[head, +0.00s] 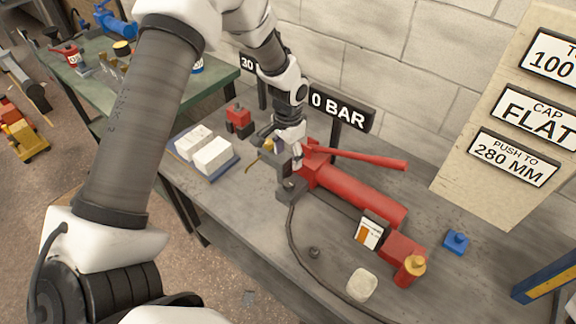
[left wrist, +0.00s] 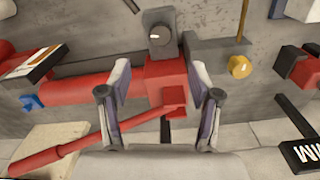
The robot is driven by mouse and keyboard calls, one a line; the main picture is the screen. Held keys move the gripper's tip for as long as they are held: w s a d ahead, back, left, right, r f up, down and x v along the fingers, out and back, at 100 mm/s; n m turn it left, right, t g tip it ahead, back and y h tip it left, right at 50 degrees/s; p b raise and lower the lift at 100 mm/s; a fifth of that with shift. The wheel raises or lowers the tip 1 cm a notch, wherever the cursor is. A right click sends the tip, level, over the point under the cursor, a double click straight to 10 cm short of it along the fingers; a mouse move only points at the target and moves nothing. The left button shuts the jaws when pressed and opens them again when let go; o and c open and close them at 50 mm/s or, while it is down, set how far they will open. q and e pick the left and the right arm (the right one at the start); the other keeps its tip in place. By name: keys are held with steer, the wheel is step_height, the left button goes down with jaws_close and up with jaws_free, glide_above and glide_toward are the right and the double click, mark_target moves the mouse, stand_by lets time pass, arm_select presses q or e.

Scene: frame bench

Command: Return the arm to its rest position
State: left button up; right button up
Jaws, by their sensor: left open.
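My left arm comes in from the left in the head view, and its gripper (head: 283,158) hangs over the back end of the red hand pump (head: 350,193). In the left wrist view the two fingers of the gripper (left wrist: 160,85) stand apart with nothing held. The pump's red block (left wrist: 163,75) and a dark block with a round knob (left wrist: 160,27) show between and beyond them. Whether the fingers touch the pump is not clear. The red pump handle (head: 365,158) points right. My right gripper is not in view.
A "0 BAR" sign (head: 338,107) stands close behind the gripper. White blocks on a blue tray (head: 221,168) lie to the left. A dark hose (head: 296,245) runs along the bench front. A blue block (head: 456,242) and a pale lump (head: 362,284) lie to the right.

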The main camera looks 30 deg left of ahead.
arm_select(q)
steer(key=shift+r, duration=0.1)
stand_by(0.4)
steer(key=s+d+f+g, duration=0.1)
steer(key=s+f, duration=0.3)
steer(key=s, duration=0.1)
steer(key=s+d+f+g, duration=0.2)
steer(key=s+f, duration=0.3)
steer(key=s, duration=0.1)
steer(key=s+d+f+g, duration=0.1)
steer(key=s+d+f, duration=0.1)
steer(key=s+f, duration=0.3)
steer(key=shift+s+d, duration=0.1)
steer(key=shift+s, duration=0.65)
steer(key=s+d+f+n+t, duration=0.2)
steer(key=s+d+n+t, duration=0.1)
steer(key=s, duration=0.7)
steer(key=shift+f+n+t, duration=0.3)
steer(key=shift+f+t, duration=0.05)
steer(key=shift+t, duration=0.15)
steer(key=shift+d, duration=0.2)
